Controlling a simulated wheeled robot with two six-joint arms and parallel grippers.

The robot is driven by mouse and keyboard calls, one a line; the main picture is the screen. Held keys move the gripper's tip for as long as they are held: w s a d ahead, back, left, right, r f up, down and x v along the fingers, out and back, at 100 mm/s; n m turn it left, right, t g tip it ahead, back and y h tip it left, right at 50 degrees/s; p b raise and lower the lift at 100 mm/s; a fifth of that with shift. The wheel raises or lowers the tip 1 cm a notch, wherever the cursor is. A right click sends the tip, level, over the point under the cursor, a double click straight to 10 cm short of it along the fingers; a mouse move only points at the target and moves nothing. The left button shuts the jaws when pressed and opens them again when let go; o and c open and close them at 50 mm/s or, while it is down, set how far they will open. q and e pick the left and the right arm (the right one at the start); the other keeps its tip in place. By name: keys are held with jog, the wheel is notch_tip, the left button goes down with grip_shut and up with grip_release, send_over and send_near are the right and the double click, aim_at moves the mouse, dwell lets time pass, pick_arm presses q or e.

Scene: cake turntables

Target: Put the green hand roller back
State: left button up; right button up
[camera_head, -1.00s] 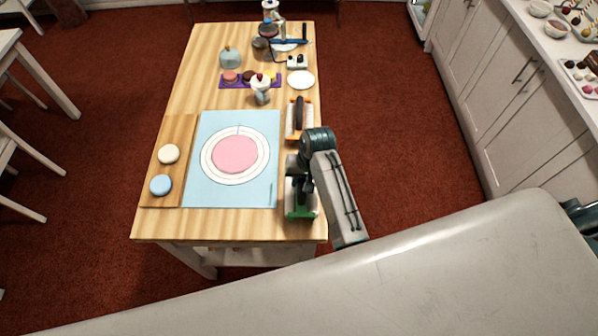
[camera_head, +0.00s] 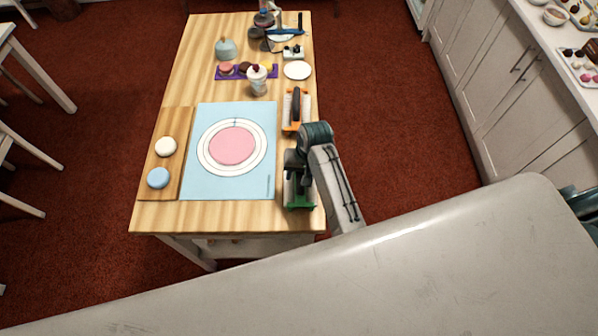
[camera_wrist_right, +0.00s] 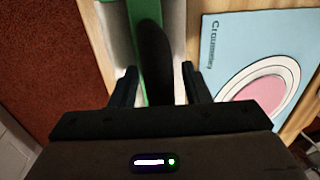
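The green hand roller (camera_head: 299,203) lies at the front right edge of the wooden table, partly hidden under my right arm. In the right wrist view its green frame (camera_wrist_right: 143,20) and dark handle (camera_wrist_right: 156,60) show. My right gripper (camera_wrist_right: 158,82) is over it, with its two fingers apart on either side of the handle and a gap visible beside it. In the head view my right gripper (camera_head: 296,170) is mostly hidden by its own wrist. My left gripper is not in view.
An orange roller (camera_head: 295,108) lies just behind the green one. A blue mat (camera_head: 262,120) with a pink disc is to the left, then a wooden board (camera_head: 165,190) with two round pieces. A white plate (camera_head: 297,70) and cake items stand farther back.

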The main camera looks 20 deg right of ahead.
jog(key=shift+w, duration=0.1)
jog(key=shift+w+r, duration=0.1)
jog(key=shift+r, duration=0.1)
jog(key=r+b, duration=0.1)
jog(key=r, duration=0.1)
jog(key=d+r+b, duration=0.1)
jog(key=r, duration=0.4)
jog(key=shift+s+d+r+b, duration=0.15)
jog(key=shift+s+r+b, duration=0.05)
jog(key=shift+r+b, duration=0.2)
pick_arm(q)
jog(key=p, duration=0.3)
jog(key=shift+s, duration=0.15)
pick_arm(e)
jog(key=r, duration=0.3)
jog(key=d+r, duration=0.1)
jog(key=r, duration=0.1)
jog(key=shift+s, duration=0.2)
jog(key=shift+a, duration=0.1)
